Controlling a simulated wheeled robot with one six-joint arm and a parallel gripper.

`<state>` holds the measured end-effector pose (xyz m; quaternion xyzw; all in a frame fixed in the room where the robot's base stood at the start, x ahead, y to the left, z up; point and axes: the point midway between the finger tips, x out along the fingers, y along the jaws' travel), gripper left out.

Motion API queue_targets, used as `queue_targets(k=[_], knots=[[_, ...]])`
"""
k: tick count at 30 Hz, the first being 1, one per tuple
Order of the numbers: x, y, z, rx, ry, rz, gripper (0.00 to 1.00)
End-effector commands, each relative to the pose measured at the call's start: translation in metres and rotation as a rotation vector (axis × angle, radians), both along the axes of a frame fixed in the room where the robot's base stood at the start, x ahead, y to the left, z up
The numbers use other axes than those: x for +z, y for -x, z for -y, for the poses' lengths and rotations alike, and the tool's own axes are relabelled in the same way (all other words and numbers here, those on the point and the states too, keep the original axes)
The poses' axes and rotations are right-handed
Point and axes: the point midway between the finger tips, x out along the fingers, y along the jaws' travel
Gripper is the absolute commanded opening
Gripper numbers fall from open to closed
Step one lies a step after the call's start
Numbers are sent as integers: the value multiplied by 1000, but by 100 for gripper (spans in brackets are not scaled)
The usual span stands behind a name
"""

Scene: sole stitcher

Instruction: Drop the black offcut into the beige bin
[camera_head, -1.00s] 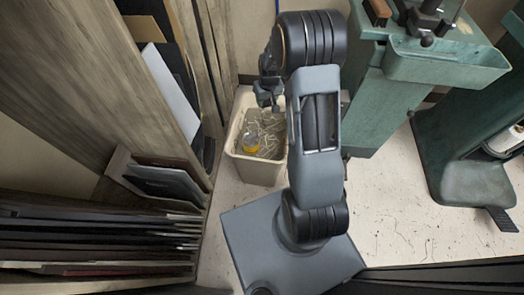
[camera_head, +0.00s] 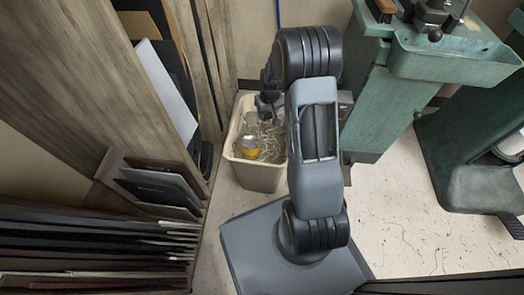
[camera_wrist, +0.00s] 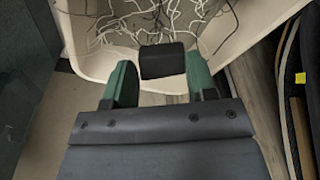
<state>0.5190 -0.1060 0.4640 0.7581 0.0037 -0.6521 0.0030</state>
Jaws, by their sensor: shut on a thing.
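My gripper (camera_head: 266,106) is over the bin's far part in that view. In the wrist view my gripper (camera_wrist: 161,76) has its green fingers shut on the black offcut (camera_wrist: 162,60), a small dark block. The bin's pale inner wall (camera_wrist: 252,28) and the strands show beyond the offcut. The offcut cannot be made out in the head view.
A wooden rack (camera_head: 95,75) with upright sheets is left of the bin. A slotted stack of dark boards (camera_head: 90,240) lies at lower left. A green machine (camera_head: 385,100) stands close on the right. Pale floor (camera_head: 400,225) is open at lower right.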

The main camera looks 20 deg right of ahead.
Motion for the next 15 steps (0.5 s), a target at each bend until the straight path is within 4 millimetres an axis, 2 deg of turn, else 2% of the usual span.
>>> queue_targets(k=[3, 4, 13, 15], knots=[[1, 0, 0, 0, 0, 0, 28], [1, 0, 0, 0, 0, 0, 53], [1, 0, 0, 0, 0, 0, 81], [1, 0, 0, 0, 0, 0, 81]])
